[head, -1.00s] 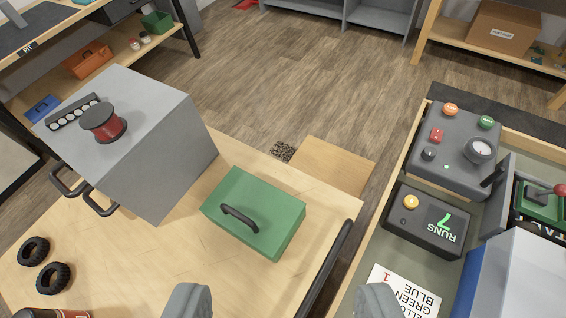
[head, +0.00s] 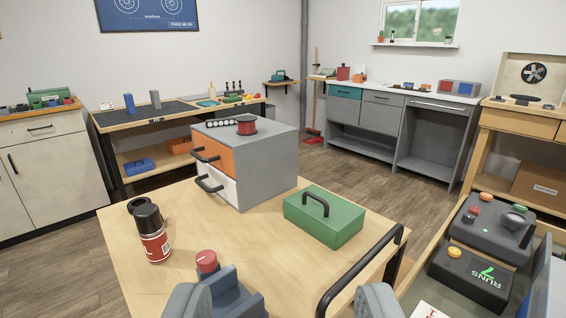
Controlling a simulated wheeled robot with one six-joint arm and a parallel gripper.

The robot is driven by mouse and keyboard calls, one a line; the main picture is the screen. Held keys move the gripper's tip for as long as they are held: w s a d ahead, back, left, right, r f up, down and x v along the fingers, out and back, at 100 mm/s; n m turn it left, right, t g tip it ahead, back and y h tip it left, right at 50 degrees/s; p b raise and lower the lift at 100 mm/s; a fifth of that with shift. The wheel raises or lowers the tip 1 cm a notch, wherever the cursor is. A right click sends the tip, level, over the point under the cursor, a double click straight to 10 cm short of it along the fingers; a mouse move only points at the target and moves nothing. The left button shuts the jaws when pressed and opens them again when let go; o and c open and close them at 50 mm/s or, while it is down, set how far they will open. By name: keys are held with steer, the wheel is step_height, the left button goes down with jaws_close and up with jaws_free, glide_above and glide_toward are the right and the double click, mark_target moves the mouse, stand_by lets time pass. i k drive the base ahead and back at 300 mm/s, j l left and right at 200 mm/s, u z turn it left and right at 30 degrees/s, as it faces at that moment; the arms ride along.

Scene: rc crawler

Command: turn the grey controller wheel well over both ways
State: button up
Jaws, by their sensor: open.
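I cannot make out a grey controller wheel for certain in the head view. The dark grey control box (head: 489,236) at the right carries a round gauge-like dial (head: 514,221) and coloured knobs; I cannot tell whether this is the wheel. A black spoked wheel (head: 535,72) shows on a panel at the far right, with dark, unclear items below it. My gripper (head: 283,302) is open and empty at the bottom edge, its two grey fingers wide apart over the near side of the wooden table.
The wooden table (head: 175,283) bears a grey drawer box (head: 268,165), a green case (head: 326,222), a red bottle (head: 156,248) and a blue-grey block (head: 238,295) with a red cap. A black handle rail (head: 352,272) edges it.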

mark_target(513, 221)
steer(key=z, duration=1.65)
